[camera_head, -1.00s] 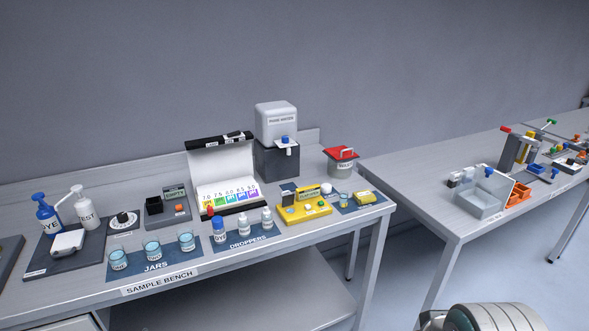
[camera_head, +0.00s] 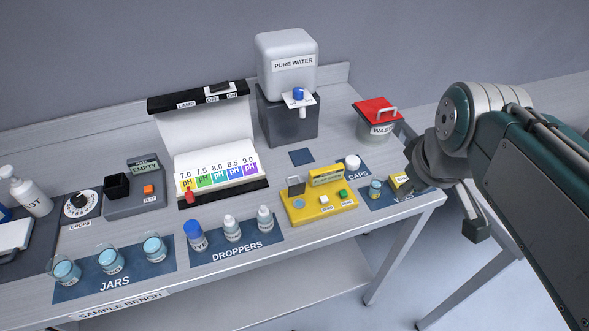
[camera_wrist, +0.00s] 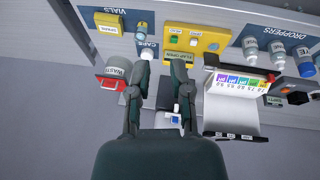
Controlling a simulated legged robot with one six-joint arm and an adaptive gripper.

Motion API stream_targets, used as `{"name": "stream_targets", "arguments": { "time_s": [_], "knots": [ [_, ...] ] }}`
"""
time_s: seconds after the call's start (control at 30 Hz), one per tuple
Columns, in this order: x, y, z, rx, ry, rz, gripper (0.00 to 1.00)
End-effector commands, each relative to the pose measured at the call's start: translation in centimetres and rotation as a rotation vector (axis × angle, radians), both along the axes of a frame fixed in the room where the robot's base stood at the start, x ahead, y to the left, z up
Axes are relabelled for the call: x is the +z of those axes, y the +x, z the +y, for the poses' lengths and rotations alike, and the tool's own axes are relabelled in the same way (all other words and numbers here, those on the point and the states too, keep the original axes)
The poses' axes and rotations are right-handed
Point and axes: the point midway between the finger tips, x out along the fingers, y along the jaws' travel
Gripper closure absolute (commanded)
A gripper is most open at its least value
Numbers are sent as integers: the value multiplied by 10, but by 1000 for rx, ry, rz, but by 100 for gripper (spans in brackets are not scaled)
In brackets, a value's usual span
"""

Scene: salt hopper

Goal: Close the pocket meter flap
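The yellow pocket meter (camera_head: 318,207) lies on the bench right of the droppers. A small grey flap (camera_head: 296,186) stands raised at its back left edge, beside an upright display. The meter also shows upside down in the wrist view (camera_wrist: 208,42), where its display reads "FLAP OPEN". My gripper (camera_head: 474,228) is to the right of the meter, apart from it, near the bench's right end. In the wrist view my gripper (camera_wrist: 162,66) has its two fingers spread with nothing between them. The fingertips appear just short of the meter and the caps there.
Droppers (camera_head: 232,230) stand left of the meter. A white cap (camera_head: 353,162) and a vial (camera_head: 375,188) are to its right. The red-lidded waste bin (camera_head: 377,120), pure water dispenser (camera_head: 287,65) and pH chart stand (camera_head: 205,140) are behind. Jars (camera_head: 111,260) stand front left.

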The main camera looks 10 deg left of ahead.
Motion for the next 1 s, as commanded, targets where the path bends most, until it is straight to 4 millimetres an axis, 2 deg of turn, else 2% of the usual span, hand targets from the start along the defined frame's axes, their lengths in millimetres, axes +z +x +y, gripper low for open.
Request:
{"name": "stream_targets", "arguments": {
  "time_s": [0.03,0.1,0.3,0.43,0.6,0.77,0.87,1.0],
  "knots": [
    [2,15,14,108,-30,25,74],
    [4,33,34,263,-71,53,74],
    [-2,79,96,703,-174,127,74],
    [-14,102,142,993,-228,171,74],
    [-33,120,193,1301,-274,213,74],
    [-43,125,214,1442,-291,229,74],
    [-47,125,216,1463,-292,232,74],
    [-65,125,215,1462,-291,234,74]
  ]
}}
